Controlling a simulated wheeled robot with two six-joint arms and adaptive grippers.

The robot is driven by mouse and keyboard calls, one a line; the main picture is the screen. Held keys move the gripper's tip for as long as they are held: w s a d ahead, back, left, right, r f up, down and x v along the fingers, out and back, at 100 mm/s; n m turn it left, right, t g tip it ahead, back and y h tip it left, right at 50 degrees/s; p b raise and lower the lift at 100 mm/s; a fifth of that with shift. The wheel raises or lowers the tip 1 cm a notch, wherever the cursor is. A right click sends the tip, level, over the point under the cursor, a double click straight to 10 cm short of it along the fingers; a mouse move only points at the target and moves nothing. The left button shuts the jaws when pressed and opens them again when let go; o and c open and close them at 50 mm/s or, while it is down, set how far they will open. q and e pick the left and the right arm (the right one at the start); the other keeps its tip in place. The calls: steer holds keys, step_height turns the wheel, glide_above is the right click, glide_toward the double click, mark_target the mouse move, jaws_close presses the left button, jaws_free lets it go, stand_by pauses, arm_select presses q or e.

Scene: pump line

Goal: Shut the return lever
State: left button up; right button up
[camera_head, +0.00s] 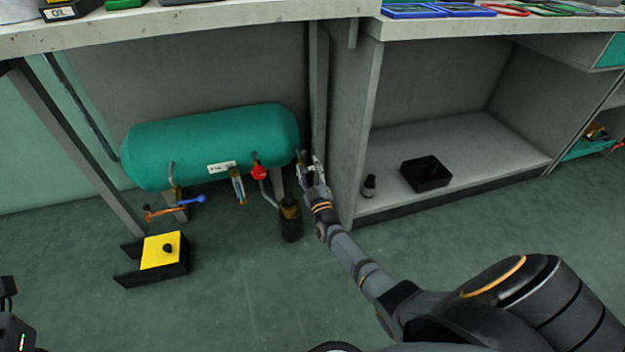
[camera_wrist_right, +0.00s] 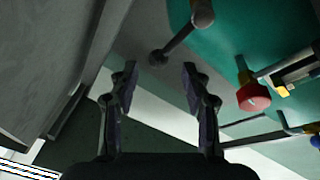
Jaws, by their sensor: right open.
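A teal tank (camera_head: 215,145) lies under the bench, with pipes, valves and handles along its lower side. In the right wrist view a grey lever (camera_wrist_right: 180,38) with a round dark end comes off the tank (camera_wrist_right: 245,40). Its end shows between and just beyond the fingertips of my right gripper (camera_wrist_right: 159,70); I cannot tell whether they touch. No label shows on it, so I cannot be sure it is the return lever. My right gripper (camera_head: 312,168) is open at the tank's right end. A dark part of my left arm shows at the lower left edge; its jaws cannot be made out.
A red knob (camera_head: 259,172) and a blue-and-orange handle (camera_head: 175,208) are on the tank's front pipes. A black fitting (camera_head: 290,222) stands below my right gripper. A bench leg is close behind it. A yellow-topped box (camera_head: 161,250) is on the floor. A cabinet shelf (camera_head: 470,150) holds a black tray (camera_head: 426,175).

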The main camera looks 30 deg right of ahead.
steer(key=v, duration=0.6)
steer(key=shift+s, duration=0.2)
